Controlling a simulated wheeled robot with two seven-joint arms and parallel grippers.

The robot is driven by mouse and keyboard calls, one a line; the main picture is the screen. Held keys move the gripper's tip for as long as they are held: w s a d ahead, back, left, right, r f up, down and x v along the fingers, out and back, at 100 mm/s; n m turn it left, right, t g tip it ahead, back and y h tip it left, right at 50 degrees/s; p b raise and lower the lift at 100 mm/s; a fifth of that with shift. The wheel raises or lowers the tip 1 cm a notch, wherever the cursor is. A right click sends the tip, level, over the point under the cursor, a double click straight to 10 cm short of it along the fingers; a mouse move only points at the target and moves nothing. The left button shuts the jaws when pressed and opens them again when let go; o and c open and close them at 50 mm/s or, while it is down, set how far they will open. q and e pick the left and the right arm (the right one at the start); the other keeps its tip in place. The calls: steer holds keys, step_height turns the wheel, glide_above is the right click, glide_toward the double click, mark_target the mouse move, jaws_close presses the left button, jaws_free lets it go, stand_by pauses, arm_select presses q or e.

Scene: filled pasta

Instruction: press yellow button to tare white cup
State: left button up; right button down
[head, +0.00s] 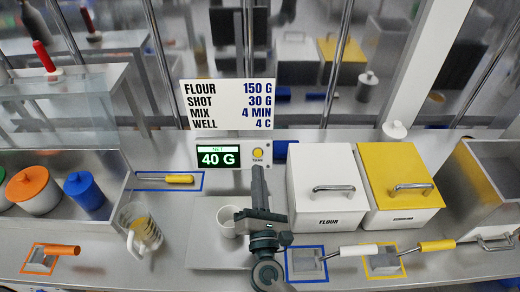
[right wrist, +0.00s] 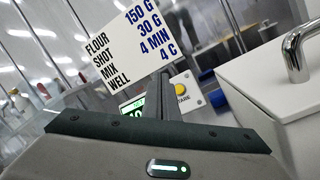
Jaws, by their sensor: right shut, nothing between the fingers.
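The yellow button (head: 258,154) is on a panel right of the green display (head: 218,157), which reads NET 40 G. The button also shows in the right wrist view (right wrist: 182,89), just right of my fingers. The white cup (head: 227,221) stands upright on the scale plate (head: 205,259), left of my right gripper and partly hidden by it. My right gripper (head: 257,169) is shut and empty, its tips just below the button in the head view. I cannot tell whether they touch the panel. My left gripper is out of view.
A white flour bin (head: 327,205) and a yellow-lidded bin (head: 404,200) stand close on the right. A measuring jug (head: 143,228) is left of the scale. Scoops with white (head: 357,250) and yellow (head: 437,245) handles lie in front of the bins. A recipe sign (head: 228,104) rises above the display.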

mark_target(258, 153)
steer(key=w+f+b, duration=0.3)
steer(key=w, duration=0.5)
steer(key=shift+f, duration=0.4)
steer(key=shift+w+f+b, duration=0.3)
steer(key=shift+w+b, duration=0.35)
steer(key=shift+b, duration=0.05)
stand_by(3.1)
stand_by(0.4)
steer(key=shift+s+r+p, duration=0.35)
steer(key=shift+s, duration=0.4)
